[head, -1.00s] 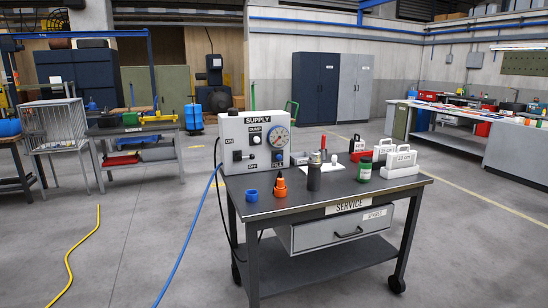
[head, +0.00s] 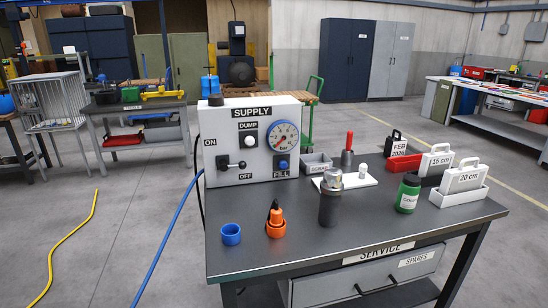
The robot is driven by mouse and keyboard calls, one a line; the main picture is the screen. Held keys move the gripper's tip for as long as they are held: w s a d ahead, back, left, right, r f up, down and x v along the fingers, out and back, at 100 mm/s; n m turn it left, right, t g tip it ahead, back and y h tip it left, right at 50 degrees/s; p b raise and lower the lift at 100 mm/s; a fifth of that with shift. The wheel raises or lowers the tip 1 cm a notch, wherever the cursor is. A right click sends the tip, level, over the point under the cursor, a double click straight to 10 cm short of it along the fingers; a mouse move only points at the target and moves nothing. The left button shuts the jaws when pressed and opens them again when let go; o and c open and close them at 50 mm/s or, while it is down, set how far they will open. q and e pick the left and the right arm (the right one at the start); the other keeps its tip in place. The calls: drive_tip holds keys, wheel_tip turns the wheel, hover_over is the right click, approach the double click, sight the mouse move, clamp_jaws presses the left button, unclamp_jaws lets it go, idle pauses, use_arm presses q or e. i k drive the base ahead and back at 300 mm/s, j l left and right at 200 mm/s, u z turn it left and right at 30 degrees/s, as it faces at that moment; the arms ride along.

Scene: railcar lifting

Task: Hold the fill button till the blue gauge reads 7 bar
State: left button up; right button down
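The white SUPPLY box (head: 222,145) stands at the back left of the service table. Its blue-rimmed gauge (head: 283,136) has a dial marked in bar; the needle is too small to read surely. The blue FILL button (head: 283,165) is below the gauge, with nothing touching it. Neither of my grippers is in view.
The service table (head: 350,240) holds a blue cup (head: 231,234), an orange bottle (head: 275,222), a dark cylinder (head: 330,203), a green jar (head: 408,194) and white 15 cm and 20 cm blocks (head: 463,178). A blue hose (head: 167,246) runs along the floor at left.

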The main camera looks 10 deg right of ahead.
sight(282, 164)
drive_tip(key=i+l+u, duration=0.25)
drive_tip(key=i+l, duration=0.5)
drive_tip(key=i, duration=0.1)
